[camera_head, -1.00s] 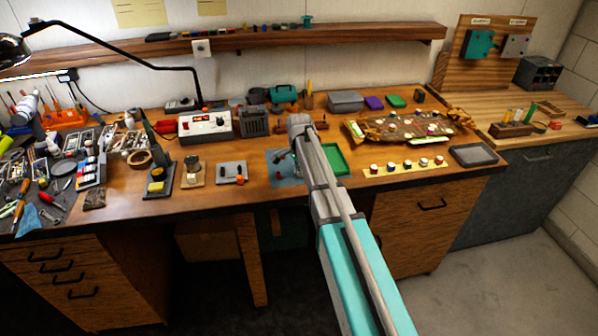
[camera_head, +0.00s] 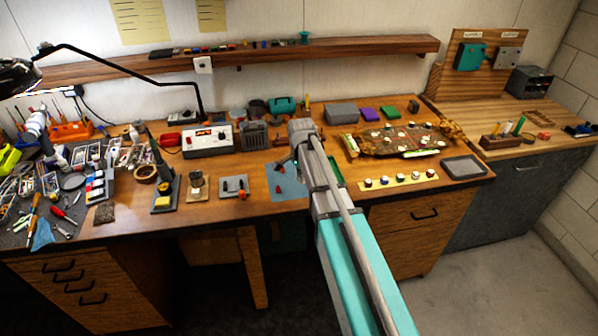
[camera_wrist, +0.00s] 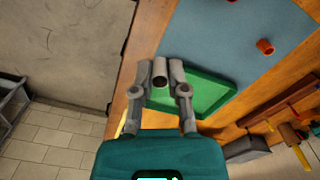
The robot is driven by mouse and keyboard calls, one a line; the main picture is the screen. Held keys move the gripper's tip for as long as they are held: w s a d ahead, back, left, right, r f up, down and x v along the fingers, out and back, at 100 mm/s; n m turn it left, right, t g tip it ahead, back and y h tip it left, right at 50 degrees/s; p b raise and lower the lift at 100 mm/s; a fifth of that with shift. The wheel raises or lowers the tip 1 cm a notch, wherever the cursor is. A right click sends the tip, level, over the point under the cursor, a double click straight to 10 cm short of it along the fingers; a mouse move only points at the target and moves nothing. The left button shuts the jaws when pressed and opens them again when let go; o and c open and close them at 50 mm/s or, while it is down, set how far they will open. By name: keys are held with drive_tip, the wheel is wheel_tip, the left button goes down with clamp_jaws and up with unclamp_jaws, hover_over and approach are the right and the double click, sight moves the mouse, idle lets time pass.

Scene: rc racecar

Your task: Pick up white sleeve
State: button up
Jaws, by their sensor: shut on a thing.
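The white sleeve (camera_wrist: 160,72) is a short pale tube with a dark bore, seen in the wrist view between the two grey fingers of my gripper (camera_wrist: 161,78). The fingers are shut on it from both sides, and its open end faces the camera. Behind it lie a green tray (camera_wrist: 222,98) and a blue mat (camera_wrist: 220,40). In the head view my arm hides the sleeve and most of the green tray (camera_head: 336,172); the blue mat (camera_head: 286,182) shows left of the arm. I cannot tell the exact height of the sleeve above the bench.
An orange-red cylinder (camera_wrist: 265,47) lies on the blue mat. A grey block with red parts (camera_head: 234,186) stands left of it. A yellow strip with several knobs (camera_head: 400,179) and a grey tray (camera_head: 463,167) are to the right. A power supply (camera_head: 208,140) stands behind.

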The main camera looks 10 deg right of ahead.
drive_tip(key=s+r+p, duration=0.3)
drive_tip(key=s, duration=0.5)
drive_tip(key=shift+s+r, duration=0.2)
drive_tip(key=shift+r, duration=0.05)
drive_tip(key=shift+f, duration=0.1)
drive_tip(key=shift+f+b, duration=0.95)
drive_tip(key=shift+b, duration=0.2)
drive_tip(key=shift+s, duration=0.2)
